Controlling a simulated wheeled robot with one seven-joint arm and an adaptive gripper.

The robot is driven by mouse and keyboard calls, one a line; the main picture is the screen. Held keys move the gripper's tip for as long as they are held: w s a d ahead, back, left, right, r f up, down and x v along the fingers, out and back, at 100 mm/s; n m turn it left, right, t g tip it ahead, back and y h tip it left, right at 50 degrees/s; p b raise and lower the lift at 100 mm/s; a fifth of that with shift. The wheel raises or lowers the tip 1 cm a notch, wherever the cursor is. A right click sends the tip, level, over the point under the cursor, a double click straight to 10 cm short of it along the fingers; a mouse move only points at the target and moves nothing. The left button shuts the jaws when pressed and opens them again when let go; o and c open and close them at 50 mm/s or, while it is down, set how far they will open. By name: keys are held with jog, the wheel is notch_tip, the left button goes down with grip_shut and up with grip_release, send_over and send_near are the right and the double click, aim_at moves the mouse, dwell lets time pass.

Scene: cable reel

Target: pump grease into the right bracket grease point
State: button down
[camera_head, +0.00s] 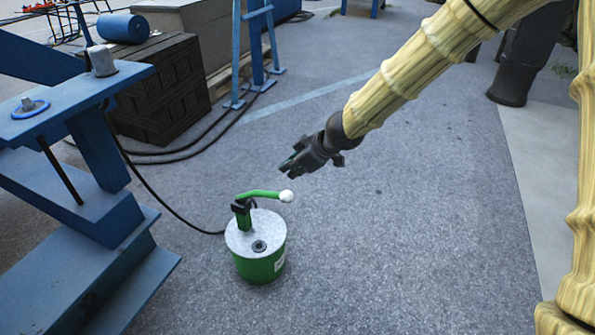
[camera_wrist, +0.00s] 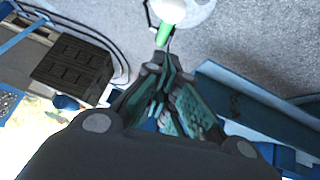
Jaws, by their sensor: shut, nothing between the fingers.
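A green grease pump (camera_head: 261,262) with a pale round lid stands upright on the ground. Its green handle (camera_head: 262,194) ends in a white knob (camera_head: 286,196) on the right. In the wrist view my gripper's fingers (camera_wrist: 175,95) lie close together below the handle (camera_wrist: 164,34). A blue steel bracket (camera_head: 75,110) stands at the left with a grey cylindrical fitting (camera_head: 102,61) on top. I cannot tell which point is the right grease point.
A black hose (camera_head: 165,205) runs from the pump to the bracket. A dark slatted block (camera_head: 165,90) with a blue roll (camera_head: 122,28) stands behind. Blue stands (camera_head: 255,50) rise at the back. Ground right of the pump is clear.

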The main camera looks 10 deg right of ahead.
jog(key=b, duration=0.4)
send_over(286, 194)
jog(key=f, duration=0.5)
jog(key=shift+s+a+f, duration=0.1)
jog(key=shift+a+f, duration=0.1)
jog(key=shift+a, duration=0.15)
jog(key=shift+d+f+b, duration=0.15)
jog(key=shift+f+b, duration=0.25)
jog(key=shift+f, duration=0.2)
jog(key=shift+d+f+b, duration=0.15)
jog(key=shift+f+b, duration=0.25)
jog(key=shift+f, duration=0.15)
jog(key=shift+f, duration=0.1)
